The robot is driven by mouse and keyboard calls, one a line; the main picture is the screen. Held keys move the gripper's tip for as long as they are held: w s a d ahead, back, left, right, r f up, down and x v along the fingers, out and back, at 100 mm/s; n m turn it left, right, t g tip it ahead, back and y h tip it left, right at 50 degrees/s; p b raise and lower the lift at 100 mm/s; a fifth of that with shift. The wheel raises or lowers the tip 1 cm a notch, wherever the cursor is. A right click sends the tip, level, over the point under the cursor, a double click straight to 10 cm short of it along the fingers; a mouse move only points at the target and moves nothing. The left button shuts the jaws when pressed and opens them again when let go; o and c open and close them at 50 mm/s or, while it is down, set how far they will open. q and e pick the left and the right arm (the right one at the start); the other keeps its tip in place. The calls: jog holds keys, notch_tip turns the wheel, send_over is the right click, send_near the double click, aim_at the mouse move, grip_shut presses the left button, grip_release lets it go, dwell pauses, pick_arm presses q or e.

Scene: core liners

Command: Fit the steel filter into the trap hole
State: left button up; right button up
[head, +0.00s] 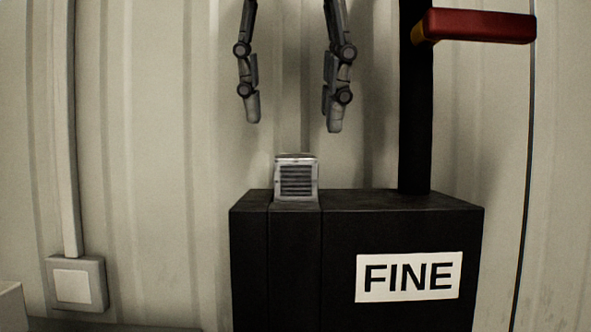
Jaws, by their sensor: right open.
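The steel filter (297,178) is a small grey metal block with a dark slatted front. It stands upright at the top of the black box (275,260) labelled FINE, over a narrow strip left of the box's middle. The trap hole itself is not visible; I cannot tell whether the filter's base is sunk into it or rests on the top. My right gripper (293,126) points down from the top of the picture, open and empty. Its two fingers hang apart above the filter, one to each side, clear of it. My left gripper is not in view.
A black post (415,130) rises from the back of the box, with a red handle (482,27) reaching right at its top. A conduit (71,130) runs down the pale ribbed wall to a socket box (76,284). The space left of the filter is free.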

aim_at(296, 155)
jog(key=shift+f, duration=0.5)
jog(key=x, duration=0.4)
jog(key=shift+w+d+f, duration=0.2)
jog(key=shift+w, duration=0.15)
jog(key=shift+f, duration=0.25)
jog(key=shift+f, duration=0.1)
jog(key=shift+c, duration=0.2)
jog(key=shift+f, duration=0.1)
grip_shut()
